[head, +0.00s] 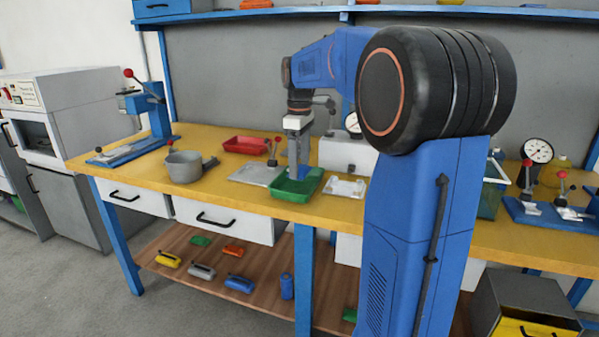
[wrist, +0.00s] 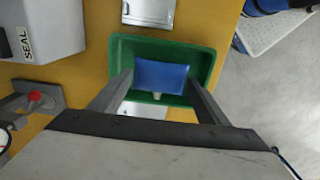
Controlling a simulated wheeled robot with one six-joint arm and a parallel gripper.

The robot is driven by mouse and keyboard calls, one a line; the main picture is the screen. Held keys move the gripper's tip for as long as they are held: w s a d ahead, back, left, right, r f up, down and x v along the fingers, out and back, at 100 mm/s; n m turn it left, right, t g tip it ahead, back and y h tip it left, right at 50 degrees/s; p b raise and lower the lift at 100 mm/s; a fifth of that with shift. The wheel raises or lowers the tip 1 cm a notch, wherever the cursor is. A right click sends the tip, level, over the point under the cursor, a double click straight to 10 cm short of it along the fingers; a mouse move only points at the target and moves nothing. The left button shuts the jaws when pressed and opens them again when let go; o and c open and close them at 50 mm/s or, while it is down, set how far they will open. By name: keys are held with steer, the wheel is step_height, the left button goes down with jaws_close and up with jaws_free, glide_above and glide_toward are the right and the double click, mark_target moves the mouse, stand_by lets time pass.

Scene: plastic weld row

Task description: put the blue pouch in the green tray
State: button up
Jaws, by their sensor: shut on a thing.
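The green tray (head: 283,194) stands on the yellow bench near its front edge in the head view. It also shows in the wrist view (wrist: 122,52). My gripper (head: 298,168) points down with its fingers at the tray. In the wrist view my gripper (wrist: 160,82) is shut on the blue pouch (wrist: 162,75), with one finger at each side of it. The pouch lies within the tray's outline. Whether it touches the tray floor I cannot tell. In the head view the fingers and tray wall mostly hide the pouch.
A red tray (head: 245,146), a grey pot (head: 184,166) and a metal plate (head: 257,174) stand left of the green tray on the bench. A small white tray (head: 345,188) lies close on its right. A white machine (head: 345,153) stands behind. The lower shelf holds several coloured items.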

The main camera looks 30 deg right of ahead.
mark_target(300, 166)
steer(key=shift+f, duration=1.55)
steer(key=shift+f, duration=0.1)
steer(key=o, duration=1)
steer(key=shift+o, duration=0.2)
step_height(300, 166, up, 12)
steer(key=s+a+f+m+t, duration=0.1)
steer(key=s+a+f, duration=0.4)
steer(key=s, duration=0.5)
steer(key=s+a+f+m+t, duration=0.2)
steer(key=s+a+f+m, duration=0.2)
steer(key=s+f, duration=0.5)
steer(key=s+a+f+m+t, duration=0.1)
steer(key=s+a+f+m, duration=0.1)
steer(key=s+a+f, duration=0.5)
steer(key=s, duration=0.3)
steer(key=shift+s+f+m+t, duration=0.3)
steer(key=shift+s+f+t, duration=0.05)
steer(key=shift+s+t, duration=0.05)
